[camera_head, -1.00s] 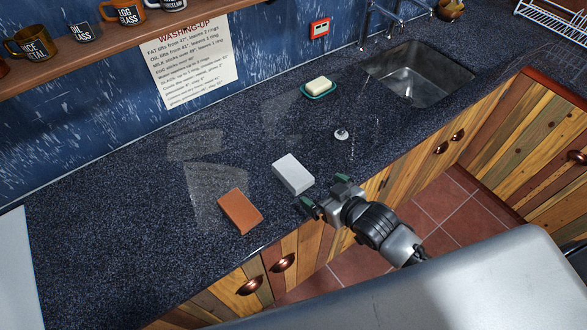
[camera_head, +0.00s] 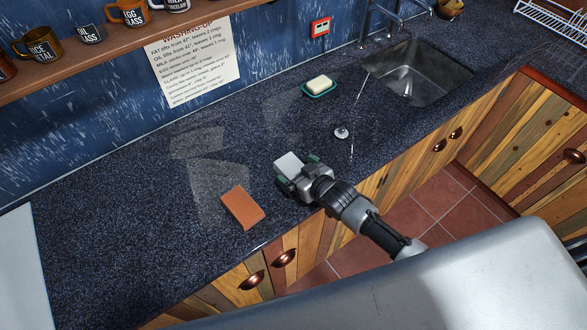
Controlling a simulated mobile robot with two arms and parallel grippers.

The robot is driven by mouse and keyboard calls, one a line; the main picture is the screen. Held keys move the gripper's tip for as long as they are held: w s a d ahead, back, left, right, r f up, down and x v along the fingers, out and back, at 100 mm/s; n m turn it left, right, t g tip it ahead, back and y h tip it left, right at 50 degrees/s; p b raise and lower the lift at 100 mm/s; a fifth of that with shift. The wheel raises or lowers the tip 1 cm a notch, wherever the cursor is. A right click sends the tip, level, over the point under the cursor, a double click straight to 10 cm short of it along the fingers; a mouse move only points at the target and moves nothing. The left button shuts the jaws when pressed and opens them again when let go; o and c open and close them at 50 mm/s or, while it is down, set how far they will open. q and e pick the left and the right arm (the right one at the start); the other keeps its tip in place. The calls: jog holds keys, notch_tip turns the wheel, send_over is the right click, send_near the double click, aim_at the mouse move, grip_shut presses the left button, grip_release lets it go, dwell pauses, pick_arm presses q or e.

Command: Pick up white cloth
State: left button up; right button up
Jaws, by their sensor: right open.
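The white cloth (camera_head: 287,163) is a pale block-shaped piece lying on the dark speckled counter. Only its far part shows; my right gripper hides the rest. My right gripper (camera_head: 297,172) is open, with its green-tipped fingers at the near part of the cloth, one on the left and one on the right. I cannot tell whether the fingers touch it. My left gripper is not in view.
An orange-brown block (camera_head: 242,207) lies just left of my right gripper. A soap dish (camera_head: 319,91), a small white round item (camera_head: 341,132) and a sink (camera_head: 412,72) are farther back. The counter's left part (camera_head: 120,215) is clear.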

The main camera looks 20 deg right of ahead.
jog(key=shift+w+a+f, duration=0.15)
jog(key=shift+w, duration=0.1)
jog(key=c, duration=1)
jog(key=shift+o, duration=0.2)
